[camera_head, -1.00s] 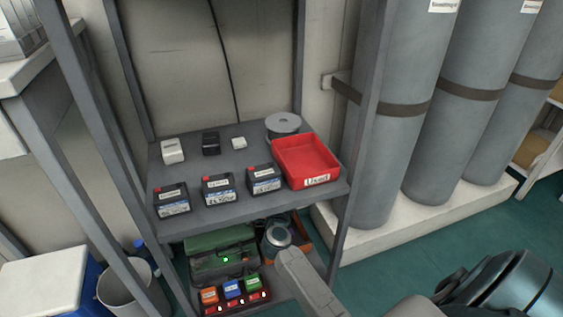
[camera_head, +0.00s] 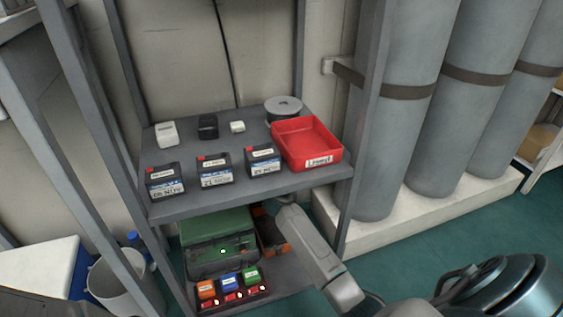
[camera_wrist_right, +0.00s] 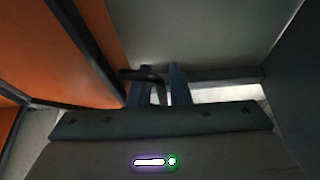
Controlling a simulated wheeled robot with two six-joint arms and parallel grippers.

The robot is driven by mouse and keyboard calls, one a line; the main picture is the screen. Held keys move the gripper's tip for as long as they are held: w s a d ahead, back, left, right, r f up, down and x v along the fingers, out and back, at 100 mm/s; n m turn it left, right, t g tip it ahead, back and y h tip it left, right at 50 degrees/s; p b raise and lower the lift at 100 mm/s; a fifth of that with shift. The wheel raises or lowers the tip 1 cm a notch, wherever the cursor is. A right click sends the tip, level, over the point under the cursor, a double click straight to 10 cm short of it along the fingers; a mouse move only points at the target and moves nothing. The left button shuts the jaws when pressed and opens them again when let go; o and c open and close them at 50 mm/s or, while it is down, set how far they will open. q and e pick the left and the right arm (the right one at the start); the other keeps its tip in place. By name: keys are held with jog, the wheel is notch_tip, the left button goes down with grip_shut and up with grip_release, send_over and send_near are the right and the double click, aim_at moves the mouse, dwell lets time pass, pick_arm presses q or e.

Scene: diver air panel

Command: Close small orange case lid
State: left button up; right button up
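The small orange case (camera_head: 285,248) is on the lower shelf, right of the green case (camera_head: 218,226). My right forearm and the upper shelf hide much of it, and I cannot tell its lid angle in the head view. The right wrist view shows a large orange panel (camera_wrist_right: 60,50) with a dark edge, left of my right gripper (camera_wrist_right: 161,88). Its two bluish fingers are apart. A dark bent bar shows by the left finger and in the gap; I cannot tell if they touch. My left gripper is not in view.
The upper shelf (camera_head: 220,207) holds several labelled batteries, small chargers, a reel (camera_head: 283,107) and a red tray (camera_head: 322,157). Its front edge and the right post (camera_head: 362,120) lie close to my right arm. Small coloured packs (camera_head: 230,283) sit in front of the green case.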

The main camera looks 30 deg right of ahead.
jog(key=shift+w+d, duration=0.2)
jog(key=shift+w, duration=0.1)
jog(key=shift+r, duration=0.1)
grip_shut()
jog(key=shift+s, duration=0.15)
